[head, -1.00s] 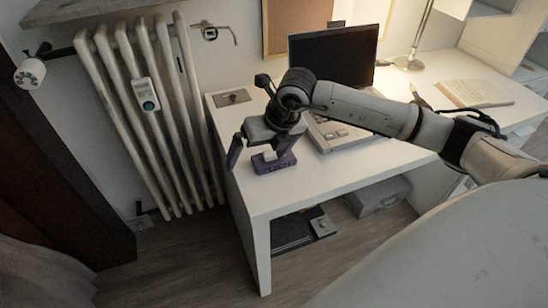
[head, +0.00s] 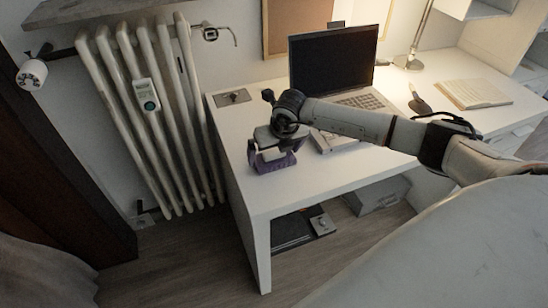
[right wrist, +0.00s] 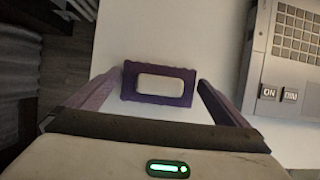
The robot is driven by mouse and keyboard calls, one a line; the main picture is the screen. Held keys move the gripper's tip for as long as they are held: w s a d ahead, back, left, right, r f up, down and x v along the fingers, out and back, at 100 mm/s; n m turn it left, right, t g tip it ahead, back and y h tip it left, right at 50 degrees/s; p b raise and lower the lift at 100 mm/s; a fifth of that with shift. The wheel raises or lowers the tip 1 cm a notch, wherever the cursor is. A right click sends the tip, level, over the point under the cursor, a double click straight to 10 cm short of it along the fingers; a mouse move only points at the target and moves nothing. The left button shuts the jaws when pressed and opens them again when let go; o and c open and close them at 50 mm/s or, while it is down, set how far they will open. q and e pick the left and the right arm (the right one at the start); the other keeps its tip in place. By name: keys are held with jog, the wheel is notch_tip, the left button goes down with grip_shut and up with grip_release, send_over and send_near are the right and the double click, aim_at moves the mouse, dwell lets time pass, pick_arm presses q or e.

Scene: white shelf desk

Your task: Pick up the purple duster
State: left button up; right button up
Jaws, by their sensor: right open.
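The purple duster (head: 266,167) lies on the white desk near its left front corner. In the right wrist view the duster (right wrist: 130,86) is a purple block with a pale rectangular piece on top. My right gripper (head: 272,155) is low over the duster and open. In the right wrist view its purple fingers (right wrist: 158,84) stand apart, one on each side of the duster, with the duster near the fingertips. Contact with either finger cannot be made out. My left gripper is not in view.
A grey device with keys (right wrist: 290,70) lies right of the duster. A radiator (head: 150,110) stands left of the desk.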

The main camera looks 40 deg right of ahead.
aim_at(274, 151)
jog(key=shift+f, duration=0.15)
jog(key=c, duration=0.7)
jog(key=shift+c, duration=0.2)
notch_tip(274, 151, up, 10)
jog(key=shift+r+b, duration=0.1)
jog(key=shift+b, duration=0.3)
